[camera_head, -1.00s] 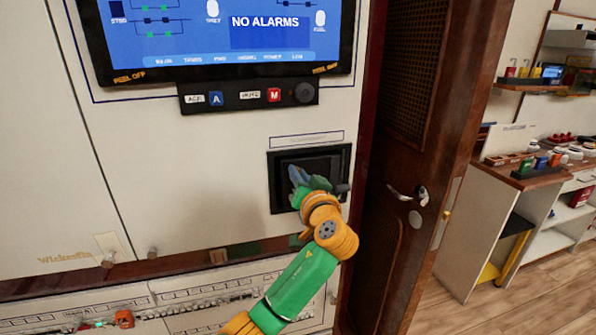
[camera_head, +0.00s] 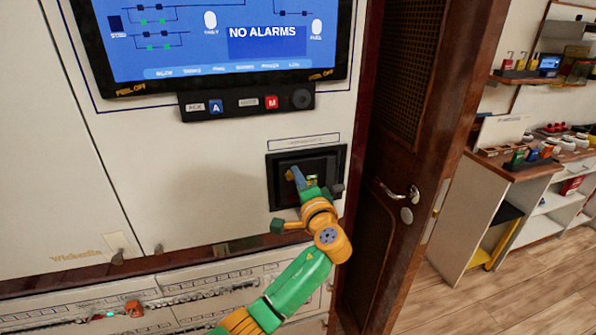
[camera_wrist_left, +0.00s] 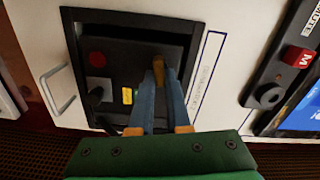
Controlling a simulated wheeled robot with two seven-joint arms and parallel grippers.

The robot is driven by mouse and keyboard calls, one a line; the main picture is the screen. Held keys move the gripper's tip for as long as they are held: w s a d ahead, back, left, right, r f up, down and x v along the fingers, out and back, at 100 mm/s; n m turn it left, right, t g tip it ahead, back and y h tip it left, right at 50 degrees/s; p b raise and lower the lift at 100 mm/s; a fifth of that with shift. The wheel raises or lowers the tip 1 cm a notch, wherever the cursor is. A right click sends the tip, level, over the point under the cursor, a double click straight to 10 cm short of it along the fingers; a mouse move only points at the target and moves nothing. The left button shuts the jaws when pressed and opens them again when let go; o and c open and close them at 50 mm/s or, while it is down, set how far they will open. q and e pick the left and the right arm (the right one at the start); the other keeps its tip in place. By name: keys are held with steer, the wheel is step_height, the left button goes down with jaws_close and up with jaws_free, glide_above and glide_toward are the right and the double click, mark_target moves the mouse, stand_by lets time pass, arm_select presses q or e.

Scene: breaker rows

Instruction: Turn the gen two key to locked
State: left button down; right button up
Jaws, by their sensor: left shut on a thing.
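A dark recessed panel (camera_head: 272,190) is set in the pale wall under a small label strip, and it also shows in the left wrist view (camera_wrist_left: 85,22). My left gripper (camera_head: 296,178) reaches into it. In the left wrist view its two blue fingers (camera_wrist_left: 160,75) are closed on a small brass-brown piece, apparently the key (camera_wrist_left: 158,68). The fingers hide most of it, so I cannot read its angle. My right gripper is not in view.
A screen (camera_head: 220,40) reading NO ALARMS and a button strip (camera_head: 250,104) are above the panel. A metal handle (camera_wrist_left: 57,90) stands beside it in the wrist view. A wooden door (camera_head: 400,150) is close on the right.

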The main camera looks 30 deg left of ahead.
arm_select(q)
steer(key=shift+m+p, duration=0.6)
steer(key=shift+m, duration=0.6)
steer(key=shift+f, duration=0.1)
steer(key=c, duration=0.9)
jaws_free()
steer(key=shift+a, duration=0.1)
steer(key=b+v, duration=0.2)
steer(key=v, duration=0.5)
